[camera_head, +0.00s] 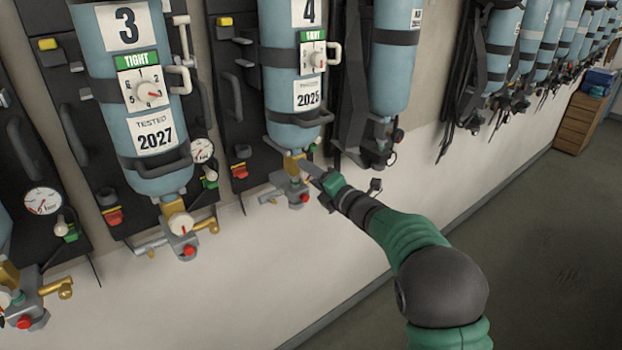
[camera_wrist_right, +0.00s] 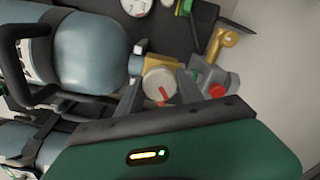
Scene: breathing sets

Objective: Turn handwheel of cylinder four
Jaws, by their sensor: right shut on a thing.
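Cylinder four (camera_head: 284,82) is a light blue cylinder hung upright on the wall, marked 4 and 2025. Its brass valve (camera_head: 293,162) is at the bottom, with a red knob below. My right gripper (camera_head: 308,170) reaches this valve from the right. In the right wrist view, the round pale handwheel (camera_wrist_right: 159,86) with a red mark sits between the two fingers of my right gripper (camera_wrist_right: 160,92), which is shut on it. In the head view the gripper hides the handwheel. My left gripper is not in view.
Cylinder three (camera_head: 128,75) hangs to the left, with its own handwheel (camera_head: 181,225) below. More cylinders (camera_head: 395,60) hang along the wall to the right. A wooden drawer unit (camera_head: 580,122) stands far right. The floor (camera_head: 545,260) at the right is clear.

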